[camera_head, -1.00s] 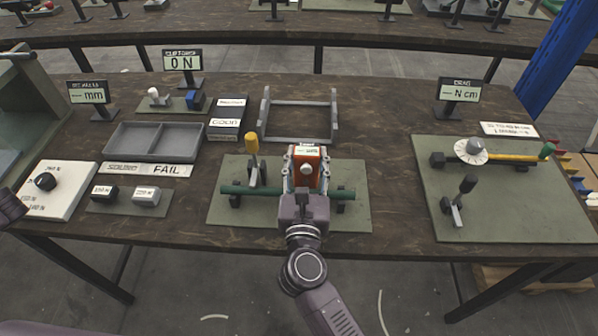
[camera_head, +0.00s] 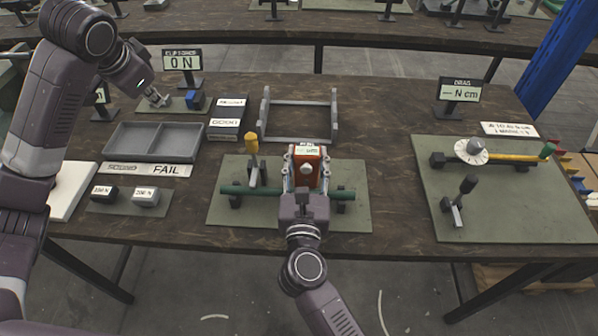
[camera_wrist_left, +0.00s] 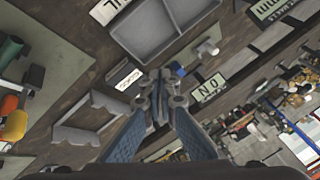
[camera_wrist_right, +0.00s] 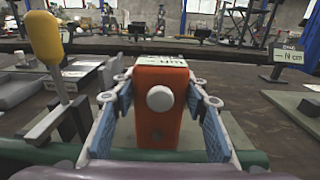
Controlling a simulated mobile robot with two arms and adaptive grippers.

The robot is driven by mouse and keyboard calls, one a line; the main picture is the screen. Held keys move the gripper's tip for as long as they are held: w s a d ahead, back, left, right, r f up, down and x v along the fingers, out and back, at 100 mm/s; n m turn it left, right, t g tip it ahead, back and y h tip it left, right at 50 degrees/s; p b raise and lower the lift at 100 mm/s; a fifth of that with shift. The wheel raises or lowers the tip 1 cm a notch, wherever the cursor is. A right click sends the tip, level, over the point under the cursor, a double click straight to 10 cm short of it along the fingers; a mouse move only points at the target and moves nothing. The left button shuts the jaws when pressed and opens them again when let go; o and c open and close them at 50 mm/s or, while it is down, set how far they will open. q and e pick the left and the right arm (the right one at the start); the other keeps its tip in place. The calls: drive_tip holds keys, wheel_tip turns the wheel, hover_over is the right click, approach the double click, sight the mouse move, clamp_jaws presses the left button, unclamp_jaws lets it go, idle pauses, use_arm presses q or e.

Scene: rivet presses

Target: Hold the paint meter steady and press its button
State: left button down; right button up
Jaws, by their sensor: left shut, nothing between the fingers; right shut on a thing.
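The orange paint meter (camera_head: 309,166) stands upright at the green tube (camera_head: 262,191) on the middle mat, with a small display on its top and a round pale button (camera_wrist_right: 160,98) on the side facing me. My right gripper (camera_head: 306,172) is shut on the meter, one finger on each side, as the right wrist view (camera_wrist_right: 160,100) also shows. My left gripper (camera_head: 160,99) is shut and empty, above the table at the back left near the small clip stand. In the left wrist view its fingertips (camera_wrist_left: 160,80) are together.
A yellow-handled clamp (camera_head: 252,146) stands just left of the meter. A grey frame (camera_head: 299,116) stands behind it. A grey two-part tray (camera_head: 152,141), a FAIL label and several displays are at the left. A drag rig (camera_head: 490,155) is at the right.

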use_arm(q)
drive_tip(key=s+d+m+h, duration=0.2)
drive_tip(key=s+d+m, duration=0.15)
drive_tip(key=d, duration=0.55)
drive_tip(key=s+d+m+h, duration=0.2)
drive_tip(key=s+d+m, duration=0.15)
drive_tip(key=d, duration=0.65)
drive_tip(key=m+h, duration=0.2)
drive_tip(key=m, duration=0.2)
approach(306, 168)
drive_tip(key=shift+s+a+r+g, duration=0.2)
drive_tip(key=shift+s+a+r, duration=0.15)
drive_tip(key=shift+s, duration=0.2)
drive_tip(key=shift+s+a+r+g, duration=0.25)
drive_tip(key=shift+s+a, duration=0.15)
drive_tip(key=shift+s, duration=0.15)
drive_tip(key=x, duration=1)
drive_tip(key=shift+w+r, duration=0.1)
drive_tip(key=shift+w, duration=0.05)
drive_tip(key=shift+w, duration=0.15)
